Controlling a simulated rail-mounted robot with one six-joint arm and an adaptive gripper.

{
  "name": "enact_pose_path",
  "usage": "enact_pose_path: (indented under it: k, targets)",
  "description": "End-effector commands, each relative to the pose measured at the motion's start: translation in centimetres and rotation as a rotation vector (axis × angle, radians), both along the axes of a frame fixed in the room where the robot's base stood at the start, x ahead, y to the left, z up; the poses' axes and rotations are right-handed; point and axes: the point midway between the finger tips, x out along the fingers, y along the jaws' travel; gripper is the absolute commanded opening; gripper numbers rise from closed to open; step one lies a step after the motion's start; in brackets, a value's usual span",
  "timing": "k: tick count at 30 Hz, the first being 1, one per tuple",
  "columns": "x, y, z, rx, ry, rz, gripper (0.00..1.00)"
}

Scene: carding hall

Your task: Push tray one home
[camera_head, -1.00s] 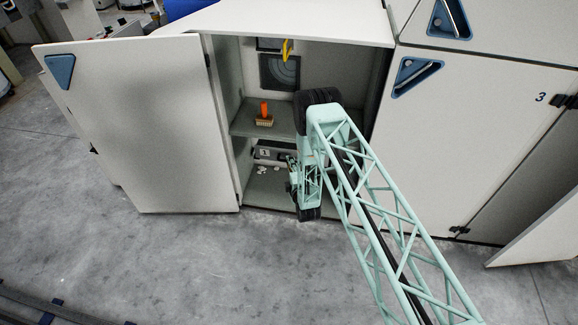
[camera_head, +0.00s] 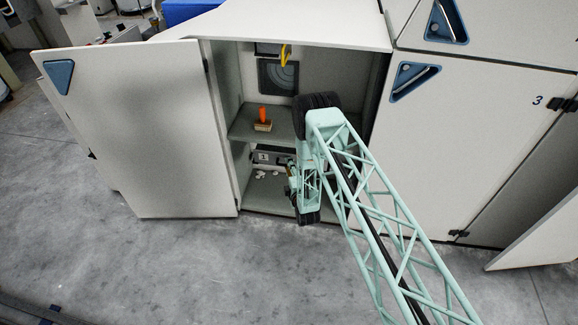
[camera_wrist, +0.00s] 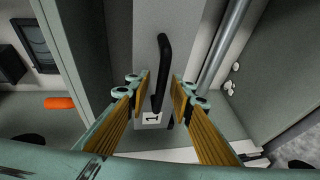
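Tray one (camera_head: 272,150), a grey box front with a "1" label, sits in the lower part of the open cabinet (camera_head: 240,85). My gripper (camera_head: 291,178) is at its right end, partly hidden by my arm. In the wrist view, tray one's grey front (camera_wrist: 148,40) carries a dark handle (camera_wrist: 164,50) and the "1" label. My gripper (camera_wrist: 161,78) is open there. Its two ribbed fingers lie on either side of the handle, with gaps on both sides. I cannot tell whether the fingertips reach past the handle. How far the tray stands out is unclear.
An orange-handled brush (camera_head: 263,120) stands on the shelf (camera_head: 244,124) above the tray. White tufts (camera_head: 261,174) lie on the cabinet floor below. The open cabinet door (camera_head: 135,130) swings out at left. Closed panel 3 (camera_head: 480,120) is at right. The floor in front is clear.

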Motion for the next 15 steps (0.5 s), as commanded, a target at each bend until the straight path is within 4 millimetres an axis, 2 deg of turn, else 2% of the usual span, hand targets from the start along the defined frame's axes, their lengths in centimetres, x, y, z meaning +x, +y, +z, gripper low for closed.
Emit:
enact_pose_path:
  k: [8, 15]
  targets:
    - [-2.2, -0.6, 0.3, -0.001, 0.003, 0.000, 0.21]
    - [-5.5, -1.6, 0.9, -0.001, 0.003, -0.001, 0.21]
